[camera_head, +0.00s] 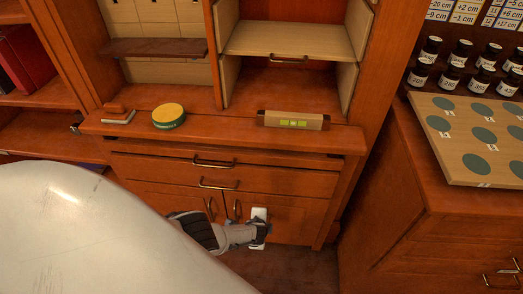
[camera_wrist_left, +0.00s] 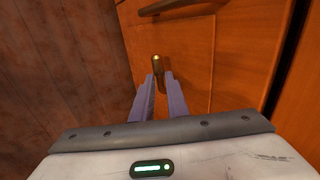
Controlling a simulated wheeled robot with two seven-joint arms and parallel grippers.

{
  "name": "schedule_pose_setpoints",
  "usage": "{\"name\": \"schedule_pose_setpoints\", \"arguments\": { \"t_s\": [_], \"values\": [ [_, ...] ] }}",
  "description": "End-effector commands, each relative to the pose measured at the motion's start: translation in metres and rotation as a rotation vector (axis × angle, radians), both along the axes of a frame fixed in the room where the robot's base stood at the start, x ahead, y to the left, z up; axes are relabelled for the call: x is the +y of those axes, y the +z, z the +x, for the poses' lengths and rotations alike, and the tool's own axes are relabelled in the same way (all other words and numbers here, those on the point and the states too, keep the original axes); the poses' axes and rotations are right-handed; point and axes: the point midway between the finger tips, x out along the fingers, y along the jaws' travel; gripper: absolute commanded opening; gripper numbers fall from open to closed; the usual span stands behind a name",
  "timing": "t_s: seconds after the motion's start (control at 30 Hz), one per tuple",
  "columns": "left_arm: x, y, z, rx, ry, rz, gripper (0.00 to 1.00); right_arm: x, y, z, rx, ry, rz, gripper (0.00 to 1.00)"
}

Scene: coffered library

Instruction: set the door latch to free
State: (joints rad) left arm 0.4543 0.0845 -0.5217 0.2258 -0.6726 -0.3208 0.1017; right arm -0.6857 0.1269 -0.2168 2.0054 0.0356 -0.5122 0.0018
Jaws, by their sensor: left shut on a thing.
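My left gripper (camera_head: 258,230) is at the right-hand lower cabinet door (camera_head: 290,222), low in the head view. In the left wrist view, its two purple-grey fingers (camera_wrist_left: 160,80) are close together at a small brass piece (camera_wrist_left: 156,62), which looks like the door latch. The fingers are shut on it. The brass piece stands at the edge of the orange-brown wood. In the head view the gripper hides it, and I cannot read its setting. My right gripper is not in view.
Drawer handles (camera_head: 213,163) and vertical door handles (camera_head: 211,208) are close by. On the ledge above are a green-yellow round tin (camera_head: 169,116), a level-like block (camera_head: 293,120) and a brush-like block (camera_head: 119,114). A board with green discs (camera_head: 480,130) and several dark jars (camera_head: 432,47) stand right.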

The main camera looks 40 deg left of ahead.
Motion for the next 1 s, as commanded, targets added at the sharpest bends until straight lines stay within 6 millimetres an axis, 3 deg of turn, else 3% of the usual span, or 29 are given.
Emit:
{"name": "schedule_pose_setpoints", "arguments": {
  "t_s": [0.23,0.27,0.37,0.73,1.0],
  "values": [
    [0.002,0.000,-0.001,0.001,0.002,0.003,0.00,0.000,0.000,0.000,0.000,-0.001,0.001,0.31],
    [0.002,0.000,0.000,0.001,0.002,0.003,0.17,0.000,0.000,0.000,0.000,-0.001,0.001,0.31],
    [0.002,0.000,0.000,0.000,0.001,0.002,0.33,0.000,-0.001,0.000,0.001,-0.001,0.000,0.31],
    [-0.001,0.004,-0.001,0.000,-0.001,-0.001,0.33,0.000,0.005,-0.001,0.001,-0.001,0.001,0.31],
    [-0.009,0.038,-0.018,0.000,-0.001,0.000,0.33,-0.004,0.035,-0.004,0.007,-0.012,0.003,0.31]
  ]
}}
